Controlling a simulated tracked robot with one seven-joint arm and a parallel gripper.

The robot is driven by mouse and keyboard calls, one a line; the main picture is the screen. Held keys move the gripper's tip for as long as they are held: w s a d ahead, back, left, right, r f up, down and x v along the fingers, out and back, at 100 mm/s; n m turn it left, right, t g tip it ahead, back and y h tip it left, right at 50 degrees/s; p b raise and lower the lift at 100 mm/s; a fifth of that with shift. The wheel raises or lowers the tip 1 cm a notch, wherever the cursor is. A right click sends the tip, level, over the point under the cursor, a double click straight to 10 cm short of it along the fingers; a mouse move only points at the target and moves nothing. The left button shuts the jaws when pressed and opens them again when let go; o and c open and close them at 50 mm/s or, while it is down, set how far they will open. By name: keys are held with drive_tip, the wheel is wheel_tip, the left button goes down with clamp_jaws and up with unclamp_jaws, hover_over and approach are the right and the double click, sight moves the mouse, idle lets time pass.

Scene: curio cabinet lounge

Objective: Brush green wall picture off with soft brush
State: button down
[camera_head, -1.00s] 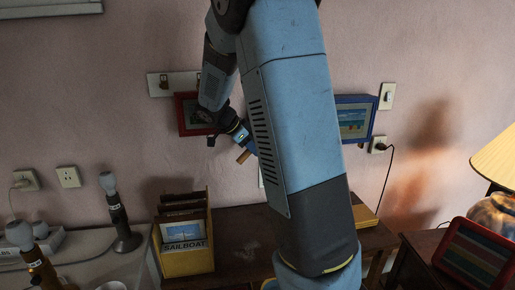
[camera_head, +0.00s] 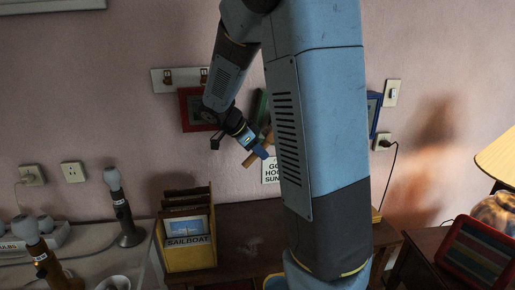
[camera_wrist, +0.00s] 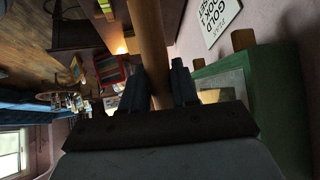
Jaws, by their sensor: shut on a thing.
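The green wall picture (camera_head: 260,105) hangs on the pink wall, mostly hidden behind my arm in the head view. In the wrist view its thick green frame (camera_wrist: 285,95) fills the right side, close beside my gripper (camera_wrist: 157,88). My gripper is shut on a round wooden handle (camera_wrist: 148,40), taken to be the soft brush's. In the head view my gripper (camera_head: 265,152) is low in front of the wall, just below the green picture, with the wooden handle (camera_head: 249,159) showing beside it. The brush's bristles cannot be made out, nor any contact with the picture.
A red-framed picture (camera_head: 190,112) hangs left, a blue-framed one (camera_head: 373,112) right, partly hidden. A white lettered sign (camera_head: 270,172) is on the wall below the green picture. A yellow card box (camera_head: 190,256) stands on the wooden table (camera_head: 240,225). A lamp (camera_head: 497,160) stands far right.

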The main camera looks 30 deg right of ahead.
drive_tip(key=shift+s+a, duration=0.1)
drive_tip(key=shift+s, duration=0.2)
drive_tip(key=shift+s+a, duration=0.2)
drive_tip(key=shift+s, duration=0.55)
drive_tip(key=shift+s+a, duration=0.2)
drive_tip(key=shift+s, duration=0.5)
